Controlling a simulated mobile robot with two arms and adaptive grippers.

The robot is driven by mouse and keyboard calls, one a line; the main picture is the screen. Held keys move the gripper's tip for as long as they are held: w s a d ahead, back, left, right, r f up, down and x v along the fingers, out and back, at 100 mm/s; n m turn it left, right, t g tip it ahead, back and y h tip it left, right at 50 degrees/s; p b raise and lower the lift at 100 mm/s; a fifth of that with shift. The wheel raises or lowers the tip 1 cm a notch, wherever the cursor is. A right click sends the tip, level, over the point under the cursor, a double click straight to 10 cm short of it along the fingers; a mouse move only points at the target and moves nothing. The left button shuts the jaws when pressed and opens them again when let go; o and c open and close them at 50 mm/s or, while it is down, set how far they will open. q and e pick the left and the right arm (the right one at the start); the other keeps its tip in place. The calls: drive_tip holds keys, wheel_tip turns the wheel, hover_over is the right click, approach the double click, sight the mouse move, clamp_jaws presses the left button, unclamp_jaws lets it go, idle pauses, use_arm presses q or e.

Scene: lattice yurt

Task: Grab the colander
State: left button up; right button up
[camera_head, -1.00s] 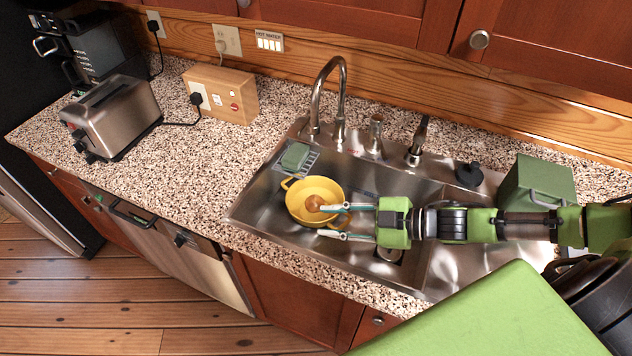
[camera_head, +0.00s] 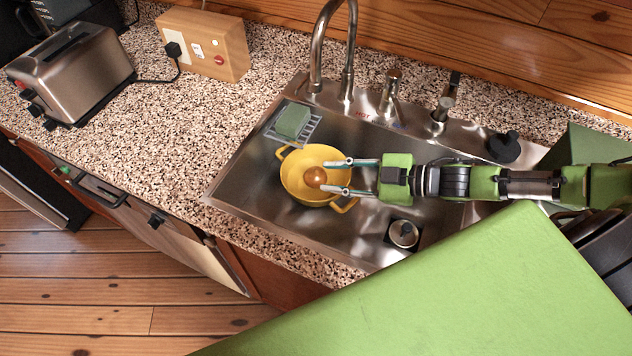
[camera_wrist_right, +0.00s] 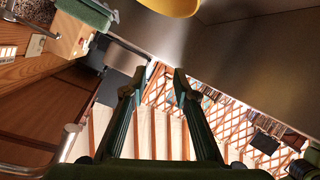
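The yellow colander (camera_head: 292,172) sits in the sink basin, with a handle on its far-left side and another on its near-right side. A round brown item (camera_head: 315,177) shows in its bowl. My right gripper (camera_head: 327,175) reaches in from the right, its fingers overlapping the colander's right side in the head view. In the right wrist view my right gripper (camera_wrist_right: 157,82) is open with nothing between the fingers. There a piece of the yellow colander (camera_wrist_right: 176,6) shows at the top edge, apart from the fingertips. My left gripper is not in view.
The faucet (camera_head: 335,50) rises behind the sink (camera_head: 255,185). A green sponge (camera_head: 293,120) lies on a rack at the sink's back-left corner. A toaster (camera_head: 75,72) and a wooden outlet box (camera_head: 203,45) stand on the left counter. The counter between toaster and sink is clear.

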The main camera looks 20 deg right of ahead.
sight(333, 202)
drive_tip(key=f+b, duration=0.2)
drive_tip(key=f, duration=0.1)
drive_tip(key=w+f+b, duration=0.1)
drive_tip(key=f+b, duration=0.4)
drive_tip(key=f, duration=0.1)
drive_tip(key=shift+w+d+f, duration=0.15)
drive_tip(key=shift+d, duration=0.2)
drive_tip(key=shift+f+b, duration=0.5)
drive_tip(key=shift+b, duration=0.25)
drive_tip(key=shift+a, duration=0.1)
drive_tip(key=shift+x, duration=0.9)
drive_tip(key=shift+s+p+x, duration=0.25)
drive_tip(key=shift+p+x, duration=0.5)
drive_tip(key=shift+x, duration=2.05)
drive_tip(key=shift+a+f, duration=0.15)
drive_tip(key=shift+c, duration=0.4)
